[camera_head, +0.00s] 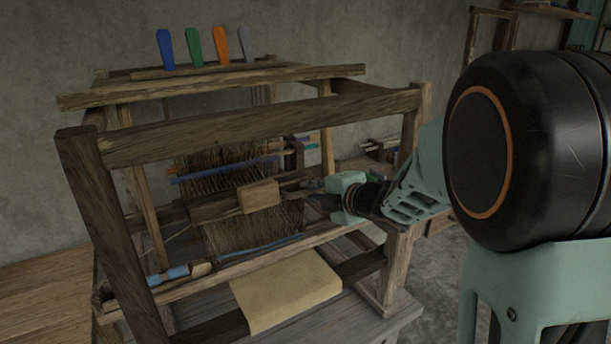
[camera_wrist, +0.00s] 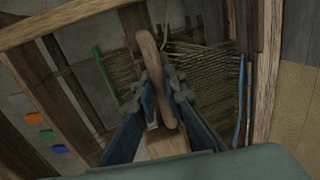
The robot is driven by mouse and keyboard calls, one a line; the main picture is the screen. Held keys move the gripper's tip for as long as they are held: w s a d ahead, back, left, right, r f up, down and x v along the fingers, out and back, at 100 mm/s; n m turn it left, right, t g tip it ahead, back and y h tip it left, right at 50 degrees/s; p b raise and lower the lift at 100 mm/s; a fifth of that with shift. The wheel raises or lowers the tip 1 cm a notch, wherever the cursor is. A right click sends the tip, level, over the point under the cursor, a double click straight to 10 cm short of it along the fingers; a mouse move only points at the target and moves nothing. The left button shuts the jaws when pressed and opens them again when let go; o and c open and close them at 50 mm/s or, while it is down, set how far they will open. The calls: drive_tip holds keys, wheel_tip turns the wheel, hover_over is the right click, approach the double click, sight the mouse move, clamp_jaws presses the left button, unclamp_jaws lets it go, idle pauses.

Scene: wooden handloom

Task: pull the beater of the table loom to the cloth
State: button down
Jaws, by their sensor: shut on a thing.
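The wooden table loom (camera_head: 250,120) stands on a bench. Its beater (camera_head: 205,209) is a wooden bar across the warp threads, with a block-like grip (camera_head: 258,196) at its middle. My gripper (camera_head: 303,191) reaches in from the right, inside the frame, just right of that grip. In the wrist view, my gripper (camera_wrist: 164,92) has its fingers on both sides of a rounded wooden grip (camera_wrist: 149,58) and is shut on it. The warp (camera_head: 240,236) shows between beater and front beam. The fingertips are partly hidden in the head view.
Blue, green, orange and grey levers (camera_head: 193,48) stand on top of the loom. A blue-wrapped shuttle-like piece (camera_head: 178,273) lies at the front left. The top front beam (camera_head: 260,128) and right post (camera_head: 413,150) stand close around my arm.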

drive_tip(key=s+d+p, duration=0.1)
drive_tip(key=p, duration=0.1)
drive_tip(key=s+r+g+p, duration=0.1)
drive_tip(key=p, duration=0.2)
drive_tip(key=shift+s+d+r+h, duration=0.1)
drive_tip(key=shift+d+r+h, duration=0.05)
drive_tip(key=shift+d+h, duration=0.25)
drive_tip(key=shift+s+d, duration=0.1)
drive_tip(key=shift+s, duration=0.1)
drive_tip(key=c, duration=2.3)
unclamp_jaws()
drive_tip(key=shift+s+d, duration=0.1)
drive_tip(key=shift+d, duration=0.05)
drive_tip(key=shift+o, duration=0.2)
drive_tip(key=v, duration=0.8)
